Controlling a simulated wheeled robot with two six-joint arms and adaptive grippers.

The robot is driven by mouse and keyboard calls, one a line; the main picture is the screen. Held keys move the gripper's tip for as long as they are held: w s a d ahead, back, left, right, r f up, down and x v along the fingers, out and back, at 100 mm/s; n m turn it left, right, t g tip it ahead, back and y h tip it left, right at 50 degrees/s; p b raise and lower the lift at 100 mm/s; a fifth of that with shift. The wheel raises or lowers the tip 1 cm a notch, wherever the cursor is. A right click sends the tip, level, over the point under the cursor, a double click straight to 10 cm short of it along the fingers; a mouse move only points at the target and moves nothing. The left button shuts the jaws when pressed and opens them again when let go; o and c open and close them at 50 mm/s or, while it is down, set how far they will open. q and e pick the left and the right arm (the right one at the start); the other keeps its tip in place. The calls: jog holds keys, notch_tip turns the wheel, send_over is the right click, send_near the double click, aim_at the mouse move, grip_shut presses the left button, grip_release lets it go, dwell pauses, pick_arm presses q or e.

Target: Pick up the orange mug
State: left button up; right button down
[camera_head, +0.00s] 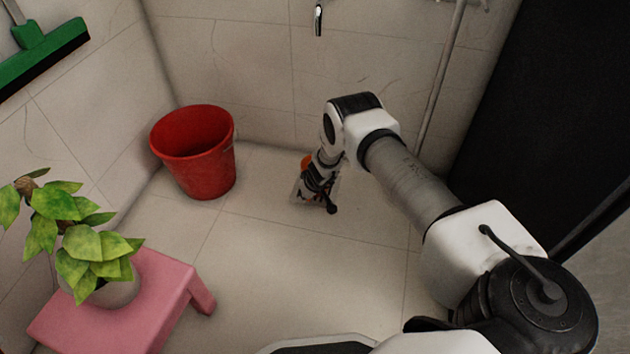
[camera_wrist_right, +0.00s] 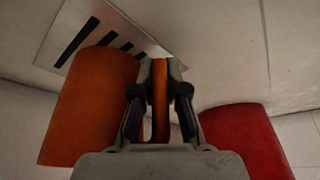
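The orange mug (camera_head: 306,160) is on the tiled floor by the back wall in the head view, mostly hidden behind my right gripper (camera_head: 318,186). In the right wrist view the mug (camera_wrist_right: 92,108) fills the left side, close to the gripper. Its orange handle (camera_wrist_right: 160,100) runs between the two fingers of my right gripper (camera_wrist_right: 161,75). The fingers are close together on both sides of the handle and look shut on it. My left gripper is not in view.
A slotted metal drain plate (camera_wrist_right: 82,30) lies in the floor near the mug. A red bucket (camera_head: 200,160) stands to the left by the wall. A pink stool (camera_head: 120,318) holds a potted plant (camera_head: 95,245). The floor between stool and mug is clear.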

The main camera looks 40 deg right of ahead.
dwell(0.3)
notch_tip(320, 180, up, 10)
jog(key=p, duration=0.7)
